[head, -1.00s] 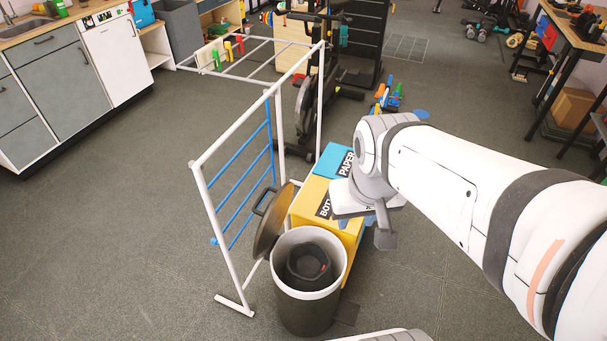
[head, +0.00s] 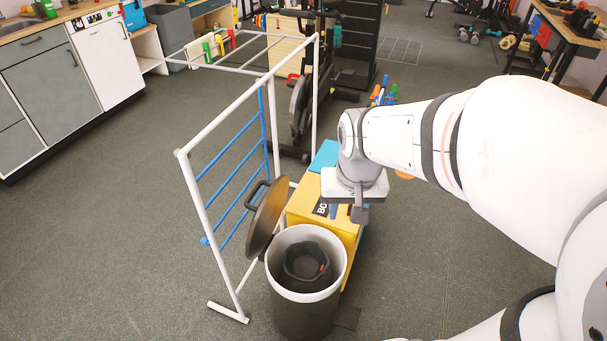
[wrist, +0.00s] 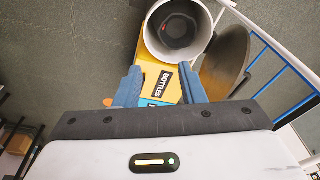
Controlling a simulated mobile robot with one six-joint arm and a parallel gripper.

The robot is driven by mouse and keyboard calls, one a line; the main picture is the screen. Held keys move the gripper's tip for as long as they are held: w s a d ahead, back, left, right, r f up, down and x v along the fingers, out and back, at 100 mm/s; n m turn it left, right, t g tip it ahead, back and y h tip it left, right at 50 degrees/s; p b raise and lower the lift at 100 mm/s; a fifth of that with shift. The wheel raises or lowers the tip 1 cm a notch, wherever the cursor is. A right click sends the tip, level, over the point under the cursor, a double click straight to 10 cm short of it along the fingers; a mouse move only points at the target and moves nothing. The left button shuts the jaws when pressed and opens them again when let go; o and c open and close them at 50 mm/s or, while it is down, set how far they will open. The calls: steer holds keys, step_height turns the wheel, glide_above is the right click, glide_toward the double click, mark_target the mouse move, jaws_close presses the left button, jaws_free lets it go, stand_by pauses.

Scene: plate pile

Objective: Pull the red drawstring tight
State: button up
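The red drawstring shows as a tiny red spot (head: 322,267) on the dark bag (head: 305,262), which sits inside a round bin with a pale rim (head: 332,289). My gripper (head: 346,212) hangs above the yellow bottles box (head: 308,200), behind and right of the bin. In the wrist view its two blue fingers (wrist: 160,82) are spread apart with nothing held between them. It is apart from the bag.
A round brown lid (head: 268,217) leans left of the bin, by a white drying rack (head: 214,225) with blue bars. A blue paper box (head: 325,156) stands behind the yellow box. The floor (head: 120,240) is clear to the left.

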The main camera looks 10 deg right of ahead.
steer(key=w+f+m+g+b, duration=0.1)
steer(key=w+f+b, duration=0.35)
steer(key=f, duration=0.55)
steer(key=w+f+m+b, duration=0.1)
steer(key=w+f+b, duration=0.2)
steer(key=f+b, duration=0.45)
steer(key=m+g+b, duration=0.1)
steer(key=m+b, duration=0.1)
steer(key=b, duration=0.5)
glide_above(323, 269)
step_height(323, 269, down, 20)
steer(key=shift+f, duration=0.15)
step_height(323, 269, down, 8)
steer(key=b, duration=0.3)
steer(key=shift+w, duration=0.1)
steer(key=shift+c, duration=0.4)
jaws_close()
